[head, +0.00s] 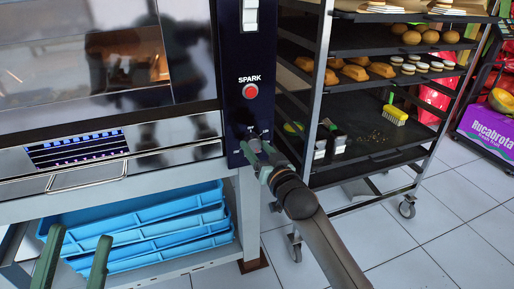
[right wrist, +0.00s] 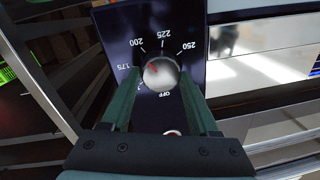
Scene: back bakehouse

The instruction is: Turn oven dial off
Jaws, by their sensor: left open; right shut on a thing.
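The oven dial (right wrist: 161,74) is a round silver-grey knob on the oven's dark control panel (right wrist: 128,22), seen close in the right wrist view. Its red mark points up and left in that picture, roughly toward the 200 and 175 labels. The OFF label (right wrist: 165,93) lies just below the knob there. My right gripper (right wrist: 161,80) is shut on the dial, one green finger on each side. In the head view my right gripper (head: 259,150) reaches the panel's lower end and mostly hides the dial. My left gripper (head: 74,250) is open and empty at the lower left.
A red button (head: 250,91) marked SPARK sits above the dial. The oven door handle (head: 88,179) is to the left, with blue trays (head: 150,240) below. A wheeled rack (head: 318,80) with baked goods and a yellow brush (head: 395,115) stands close on the right.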

